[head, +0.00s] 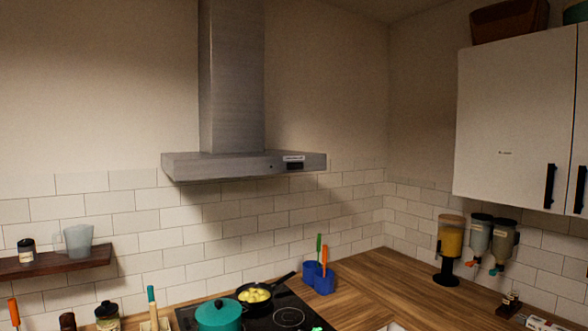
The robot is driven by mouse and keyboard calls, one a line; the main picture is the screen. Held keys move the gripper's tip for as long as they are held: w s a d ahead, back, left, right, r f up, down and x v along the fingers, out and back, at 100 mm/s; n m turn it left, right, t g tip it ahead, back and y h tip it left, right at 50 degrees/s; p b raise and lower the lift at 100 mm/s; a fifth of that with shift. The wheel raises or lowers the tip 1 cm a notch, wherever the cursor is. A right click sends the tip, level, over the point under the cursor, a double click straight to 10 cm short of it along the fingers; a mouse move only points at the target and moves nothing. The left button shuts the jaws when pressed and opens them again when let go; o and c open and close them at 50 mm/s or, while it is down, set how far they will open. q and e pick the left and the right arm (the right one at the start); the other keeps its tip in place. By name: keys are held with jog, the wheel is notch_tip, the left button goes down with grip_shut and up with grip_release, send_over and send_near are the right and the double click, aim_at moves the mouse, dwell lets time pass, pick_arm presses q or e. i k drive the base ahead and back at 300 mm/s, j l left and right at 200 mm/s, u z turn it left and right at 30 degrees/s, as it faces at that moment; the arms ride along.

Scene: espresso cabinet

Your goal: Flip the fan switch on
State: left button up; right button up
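A grey metal range hood (220,167) hangs on the wall left of centre, with a tall chimney (230,75) above it. On its front edge, toward the right, is a small dark control panel (295,166) with a pale label (293,158) over it. A small dark round spot (270,167) sits left of the panel. The fan switch is too small for me to tell its position. Neither of my grippers is in view.
Below the hood is a black cooktop (290,317) with a teal pot (219,316) and a pan (273,285) of yellow food. A wall shelf (60,264) is at left. A white cabinet (510,120) hangs at right. The space before the hood looks clear.

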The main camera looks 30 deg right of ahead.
aim_at(289, 165)
jog(key=i+l+u, duration=0.1)
jog(key=l, duration=0.7)
jog(key=i+l+u, duration=0.1)
jog(key=i+l, duration=0.15)
jog(key=l, duration=0.55)
jog(key=i+l+u, duration=0.15)
jog(key=l, duration=0.7)
jog(key=l+u, duration=0.1)
jog(key=l, duration=0.7)
